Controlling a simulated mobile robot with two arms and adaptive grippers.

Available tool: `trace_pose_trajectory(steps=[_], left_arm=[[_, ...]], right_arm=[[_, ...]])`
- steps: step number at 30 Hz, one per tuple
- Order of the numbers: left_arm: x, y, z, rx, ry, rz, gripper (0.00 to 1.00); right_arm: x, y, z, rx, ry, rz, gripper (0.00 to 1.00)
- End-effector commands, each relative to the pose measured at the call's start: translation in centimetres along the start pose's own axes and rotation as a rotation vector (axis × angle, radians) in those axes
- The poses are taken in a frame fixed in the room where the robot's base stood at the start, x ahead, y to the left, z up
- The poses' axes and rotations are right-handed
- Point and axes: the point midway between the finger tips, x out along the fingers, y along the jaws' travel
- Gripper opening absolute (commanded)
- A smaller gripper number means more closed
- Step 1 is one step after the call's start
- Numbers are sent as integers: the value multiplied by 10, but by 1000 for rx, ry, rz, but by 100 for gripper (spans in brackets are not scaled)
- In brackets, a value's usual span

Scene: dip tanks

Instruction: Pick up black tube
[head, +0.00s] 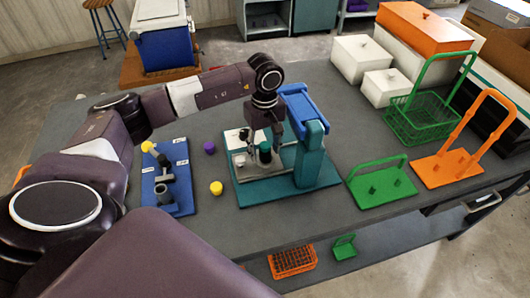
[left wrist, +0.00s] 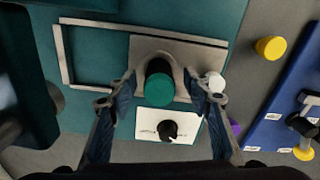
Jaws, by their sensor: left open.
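The black tube (left wrist: 158,67) with a green cap stands in a grey U-shaped holder (left wrist: 147,47) on the teal stand. In the head view only its dark green top (head: 265,147) shows clearly, below my left gripper (head: 263,139). In the left wrist view my left gripper (left wrist: 162,92) is open, with one finger on each side of the tube and gaps between. I cannot tell how deep the fingers are beside it. My right gripper is not in view.
A teal stand with a blue head (head: 300,105) rises right beside the gripper. A blue board (head: 178,203) with a yellow-topped part lies left. Loose yellow (head: 216,188) and purple (head: 209,147) caps lie between. Green (head: 425,122) and orange (head: 447,170) racks and white boxes stand right.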

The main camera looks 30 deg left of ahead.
Motion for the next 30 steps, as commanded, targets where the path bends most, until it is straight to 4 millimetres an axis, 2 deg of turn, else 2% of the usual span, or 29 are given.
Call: trace_pose_trajectory(steps=[5, 17, 30], left_arm=[[0, 0, 0, 1, 0, 0, 44], [0, 0, 0, 1, 0, 0, 0], [-8, 1, 0, 1, 1, 4, 0]], right_arm=[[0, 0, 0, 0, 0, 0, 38], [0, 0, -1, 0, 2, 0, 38], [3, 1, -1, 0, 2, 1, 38]])
